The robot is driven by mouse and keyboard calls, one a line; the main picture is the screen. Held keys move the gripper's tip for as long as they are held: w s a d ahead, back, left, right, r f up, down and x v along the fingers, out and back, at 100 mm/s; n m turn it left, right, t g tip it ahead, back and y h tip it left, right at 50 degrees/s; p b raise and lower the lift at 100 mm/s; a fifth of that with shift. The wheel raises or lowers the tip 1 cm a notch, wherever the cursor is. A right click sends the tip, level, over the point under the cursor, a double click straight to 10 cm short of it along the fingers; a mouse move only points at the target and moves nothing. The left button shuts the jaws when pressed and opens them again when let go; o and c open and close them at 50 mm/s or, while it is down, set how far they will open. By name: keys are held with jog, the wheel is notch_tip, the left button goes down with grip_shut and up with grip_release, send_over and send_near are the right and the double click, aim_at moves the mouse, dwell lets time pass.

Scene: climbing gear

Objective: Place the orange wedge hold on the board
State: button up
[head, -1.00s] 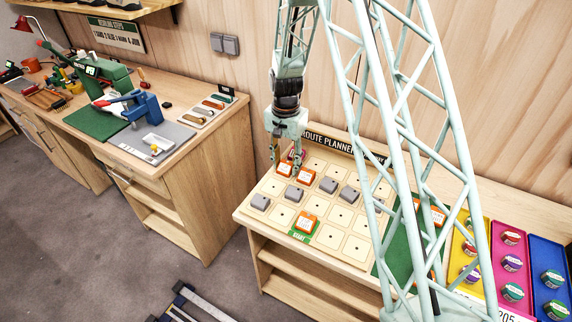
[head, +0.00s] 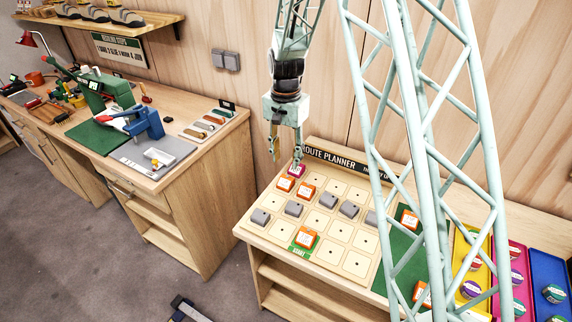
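The route planner board (head: 335,225) stands on the low bench with a grid of pale squares. Two orange holds sit side by side near its far left: one at the left (head: 285,183) and one to its right (head: 306,189). Another orange hold (head: 306,237) sits on the green start square at the front. More orange holds lie on the green mat: one at the back (head: 409,219) and one at the front (head: 422,293), partly behind my arm. I cannot tell which is the wedge. My gripper (head: 286,158) is open and empty above the board's far left corner, its fingers apart.
Several grey holds, including one in the middle (head: 327,199), occupy squares on the board. Yellow, pink and blue trays (head: 549,265) stand at the right. My lattice arm covers part of the mat. Several front squares are free.

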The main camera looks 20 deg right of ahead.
jog(key=shift+r, duration=0.8)
jog(key=s+r+n+t, duration=0.1)
jog(key=s+r+n, duration=0.1)
jog(key=s+r, duration=0.95)
jog(key=s+r+n+t, duration=0.1)
jog(key=s+r+n, duration=0.1)
jog(key=s+r, duration=1)
jog(key=s+r+n+t, duration=0.1)
jog(key=s+r, duration=0.3)
jog(key=s, duration=0.8)
jog(key=s+r+n, duration=0.3)
jog(key=s+r, duration=0.1)
jog(key=s, duration=0.8)
jog(key=shift+r+n+t, duration=0.3)
jog(key=shift+n+t, duration=0.1)
jog(key=shift+s+a, duration=0.1)
jog(key=shift+s, duration=0.05)
